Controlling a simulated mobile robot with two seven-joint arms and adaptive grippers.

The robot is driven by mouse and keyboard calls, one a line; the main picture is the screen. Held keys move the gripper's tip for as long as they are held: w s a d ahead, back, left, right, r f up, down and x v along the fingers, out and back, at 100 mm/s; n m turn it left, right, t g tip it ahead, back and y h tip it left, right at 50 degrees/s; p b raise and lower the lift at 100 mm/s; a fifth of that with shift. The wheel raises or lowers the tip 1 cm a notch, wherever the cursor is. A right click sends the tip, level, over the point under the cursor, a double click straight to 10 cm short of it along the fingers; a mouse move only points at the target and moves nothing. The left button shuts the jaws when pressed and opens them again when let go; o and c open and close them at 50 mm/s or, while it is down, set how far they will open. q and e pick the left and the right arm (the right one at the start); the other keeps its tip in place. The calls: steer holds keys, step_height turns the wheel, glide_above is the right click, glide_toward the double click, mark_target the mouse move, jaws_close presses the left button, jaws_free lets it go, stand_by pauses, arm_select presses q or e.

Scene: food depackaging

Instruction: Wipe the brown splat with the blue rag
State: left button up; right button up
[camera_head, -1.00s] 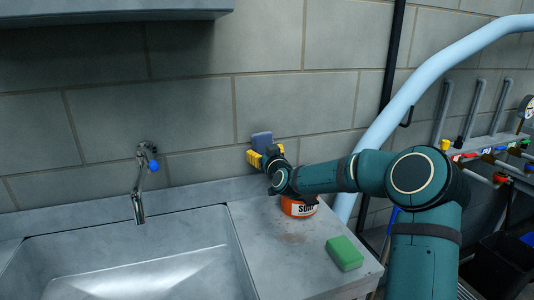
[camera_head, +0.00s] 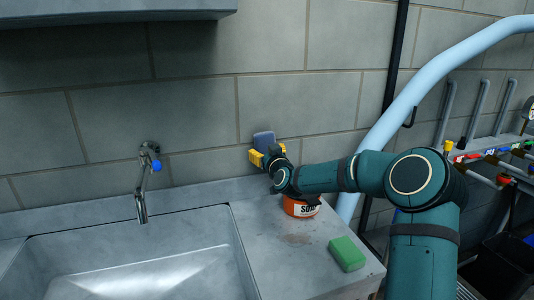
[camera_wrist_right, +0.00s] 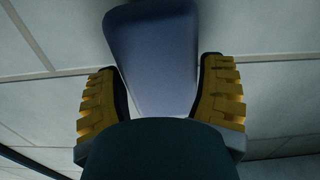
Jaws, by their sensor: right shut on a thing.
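My right gripper (camera_head: 260,156) is shut on the blue rag (camera_head: 264,139), which shows as a flat blue-grey pad. It holds the rag up in front of the tiled wall, above the back of the counter. In the right wrist view the rag (camera_wrist_right: 152,55) stands between the yellow fingers of the right gripper (camera_wrist_right: 160,95). A faint brown splat (camera_head: 295,239) lies on the counter top, in front of the orange soap tub and apart from the rag. My left gripper is not in view.
An orange tub marked as soap (camera_head: 301,207) stands on the counter (camera_head: 270,265) below my right forearm. A green sponge (camera_head: 347,253) lies near the counter's right edge. A metal sink (camera_head: 140,270) with a tap (camera_head: 140,205) is on the left.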

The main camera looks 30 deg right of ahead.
steer(key=shift+w+d, duration=0.15)
steer(key=shift+w, duration=0.55)
steer(key=shift+s+d+b, duration=0.15)
steer(key=shift+d+b, duration=0.25)
steer(key=shift+d, duration=0.2)
steer(key=shift+s+d+b, duration=0.15)
steer(key=shift+d+b, duration=0.25)
steer(key=shift+d, duration=0.15)
steer(key=shift+s+d+b, duration=0.2)
steer(key=shift+d+b, duration=0.15)
steer(key=shift+d, duration=0.45)
steer(key=shift+w+r, duration=0.1)
steer(key=shift+c, duration=0.4)
steer(key=shift+w+a, duration=0.2)
steer(key=shift+a, duration=0.8)
steer(key=shift+w+a, duration=0.2)
steer(key=shift+a, duration=0.8)
steer(key=shift+v, duration=2.95)
steer(key=shift+s, duration=0.1)
